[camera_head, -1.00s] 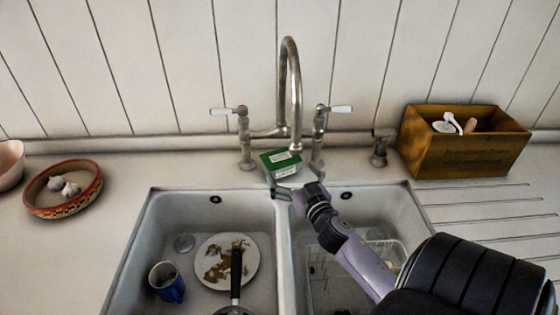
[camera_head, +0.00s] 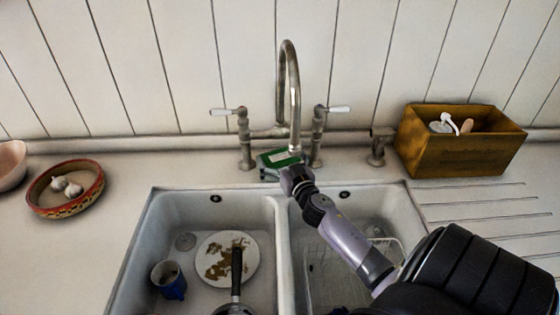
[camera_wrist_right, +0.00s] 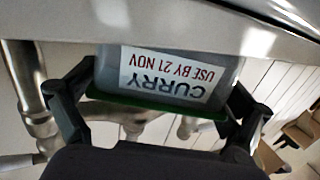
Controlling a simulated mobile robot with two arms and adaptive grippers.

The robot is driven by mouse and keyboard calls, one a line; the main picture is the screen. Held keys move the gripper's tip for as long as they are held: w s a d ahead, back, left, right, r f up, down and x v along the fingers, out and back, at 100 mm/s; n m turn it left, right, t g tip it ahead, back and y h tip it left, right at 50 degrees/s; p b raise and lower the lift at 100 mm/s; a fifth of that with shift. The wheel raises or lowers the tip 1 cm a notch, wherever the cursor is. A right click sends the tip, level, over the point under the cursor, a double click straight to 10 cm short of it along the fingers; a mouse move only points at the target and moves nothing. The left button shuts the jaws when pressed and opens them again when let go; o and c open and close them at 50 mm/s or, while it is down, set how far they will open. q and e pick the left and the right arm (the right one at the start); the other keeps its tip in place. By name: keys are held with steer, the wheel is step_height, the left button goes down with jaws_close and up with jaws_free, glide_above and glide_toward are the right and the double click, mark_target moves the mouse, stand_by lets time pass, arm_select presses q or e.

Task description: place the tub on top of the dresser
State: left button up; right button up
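The tub (camera_head: 278,158) has a green lid and a white label and is on the counter behind the sink, below the tap spout. My right gripper (camera_head: 283,169) is at its near side, with one finger on each side of it. In the right wrist view, the tub (camera_wrist_right: 170,72) appears upside down, its label reading "CURRY USE BY 21 NOV". The fingers of the right gripper (camera_wrist_right: 165,90) are close against both its sides; whether they press on it I cannot tell. My left gripper and the dresser are not in view.
The tap (camera_head: 290,90) rises right behind the tub. A wooden box (camera_head: 460,155) stands right, a patterned bowl (camera_head: 45,208) with garlic left. The double sink (camera_head: 285,245) holds a dirty plate (camera_head: 245,272), a blue mug (camera_head: 172,285), a pan (camera_head: 236,265) and a wire rack (camera_head: 385,255).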

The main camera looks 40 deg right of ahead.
mark_target(280, 157)
steer(key=c, duration=1.1)
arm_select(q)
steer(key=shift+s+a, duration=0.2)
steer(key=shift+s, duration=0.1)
arm_select(e)
steer(key=shift+c, duration=0.2)
steer(key=shift+r, duration=0.15)
steer(key=shift+r, duration=0.6)
step_height(280, 157, up, 2)
steer(key=shift+r+p, duration=0.25)
steer(key=shift+p, duration=0.15)
steer(key=b+v, duration=0.3)
steer(key=v, duration=1.4)
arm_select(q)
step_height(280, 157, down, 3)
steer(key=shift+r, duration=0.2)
arm_select(e)
steer(key=s+a+n+y, duration=0.3)
steer(key=a+y, duration=0.2)
steer(key=a, duration=1.9)
steer(key=shift+f+t, duration=0.4)
